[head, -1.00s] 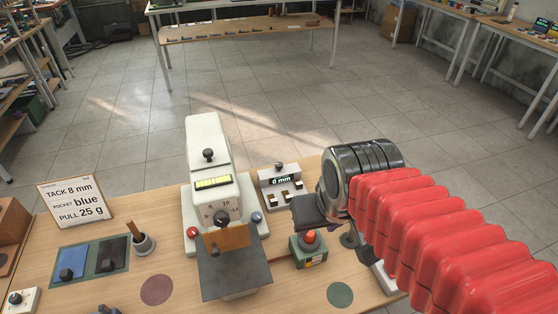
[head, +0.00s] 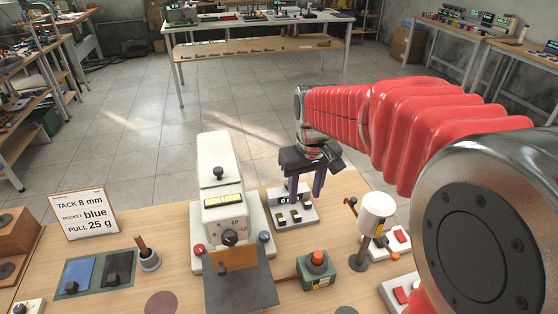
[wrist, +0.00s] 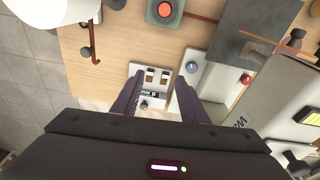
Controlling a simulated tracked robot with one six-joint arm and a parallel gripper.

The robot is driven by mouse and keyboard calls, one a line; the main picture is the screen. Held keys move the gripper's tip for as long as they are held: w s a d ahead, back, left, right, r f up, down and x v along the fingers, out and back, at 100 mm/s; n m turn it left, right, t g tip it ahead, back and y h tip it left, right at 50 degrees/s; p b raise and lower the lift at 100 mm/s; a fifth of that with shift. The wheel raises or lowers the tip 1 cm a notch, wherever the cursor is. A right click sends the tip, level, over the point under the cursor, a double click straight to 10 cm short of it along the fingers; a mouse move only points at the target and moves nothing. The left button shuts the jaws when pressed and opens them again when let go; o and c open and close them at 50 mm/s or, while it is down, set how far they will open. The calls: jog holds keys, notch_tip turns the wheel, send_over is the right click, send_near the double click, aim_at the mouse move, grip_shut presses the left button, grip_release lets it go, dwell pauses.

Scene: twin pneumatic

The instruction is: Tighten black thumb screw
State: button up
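A small black knob (wrist: 144,105) that looks like a thumb screw stands on the grey-white readout box (head: 304,217). In the wrist view it lies between my fingers, nearer the left one; in the head view my gripper hides it. My gripper (head: 306,198) points down over the box, fingers apart and empty. It also shows in the wrist view (wrist: 162,80). I cannot tell its exact height above the box. Another black knob (head: 218,173) stands on top of the white machine (head: 216,150).
The white machine stands close left of my gripper. A white cylinder on a stand (head: 376,212) and a green box with a red button (head: 317,264) are to the right and in front. A sign (head: 84,213) stands at left. The bench's back edge is just behind the box.

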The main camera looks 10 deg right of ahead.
jog(key=w+f+n+g, duration=0.1)
jog(key=w+f+n, duration=0.2)
jog(key=w, duration=0.6)
jog(key=w+f+n+g, duration=0.1)
jog(key=w+f+n, duration=0.2)
jog(key=w, duration=0.6)
jog(key=shift+w+d+r+n, duration=0.1)
jog(key=shift+w+r+n, duration=0.4)
jog(key=shift+r+n, duration=0.3)
jog(key=shift+w+a+r+n, duration=0.1)
jog(key=shift+w+r+n, duration=0.5)
jog(key=shift+r, duration=0.3)
jog(key=shift+w+d+r+n, duration=0.1)
jog(key=shift+w+r+n, duration=0.3)
jog(key=shift+r+n, duration=0.45)
jog(key=shift+f, duration=0.15)
notch_tip(320, 180, down, 14)
jog(key=shift+r, duration=0.2)
jog(key=shift+c, duration=0.2)
grip_shut()
